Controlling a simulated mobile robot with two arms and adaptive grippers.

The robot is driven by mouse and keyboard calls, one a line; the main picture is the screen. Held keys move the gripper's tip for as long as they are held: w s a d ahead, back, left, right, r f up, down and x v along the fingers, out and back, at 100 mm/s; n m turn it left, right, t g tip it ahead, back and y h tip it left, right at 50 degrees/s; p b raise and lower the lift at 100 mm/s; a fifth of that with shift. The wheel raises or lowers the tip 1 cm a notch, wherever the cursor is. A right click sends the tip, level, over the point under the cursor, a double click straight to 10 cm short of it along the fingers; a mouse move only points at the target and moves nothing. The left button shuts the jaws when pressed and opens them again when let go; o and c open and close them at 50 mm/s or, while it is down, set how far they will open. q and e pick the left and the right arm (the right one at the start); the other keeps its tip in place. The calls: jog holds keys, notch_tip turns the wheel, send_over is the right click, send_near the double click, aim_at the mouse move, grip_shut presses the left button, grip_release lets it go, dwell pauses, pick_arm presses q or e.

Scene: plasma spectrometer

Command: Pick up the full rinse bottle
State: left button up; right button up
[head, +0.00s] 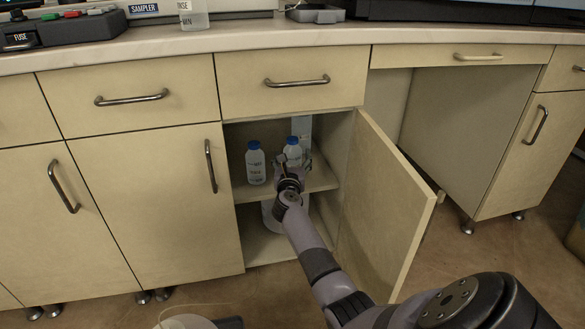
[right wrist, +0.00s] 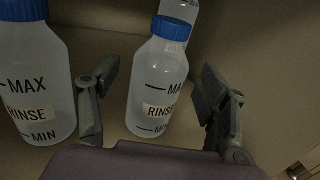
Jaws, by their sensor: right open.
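Two white translucent rinse bottles with blue caps stand upright on the upper shelf of the open cabinet. The right bottle (head: 293,149) has my right gripper (head: 291,165) in front of it, and the left bottle (head: 256,167) stands beside it. In the right wrist view, the bottle labelled RINSE (right wrist: 158,85) is between the spread fingers of my right gripper (right wrist: 157,82), with gaps on both sides. The other bottle (right wrist: 35,80) is outside the left finger. I cannot tell the fill levels for sure. My left gripper is out of view.
The cabinet door (head: 385,205) is swung open to the right of my arm. A pale container (right wrist: 180,10) stands behind the bottle. Another pale container (head: 270,213) is partly hidden on the lower level. A rinse bottle (head: 194,15) stands on the counter above.

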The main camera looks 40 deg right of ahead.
jog(key=shift+w+d, duration=0.3)
jog(key=shift+d, duration=0.05)
jog(key=shift+c, duration=0.6)
jog(key=c, duration=1.3)
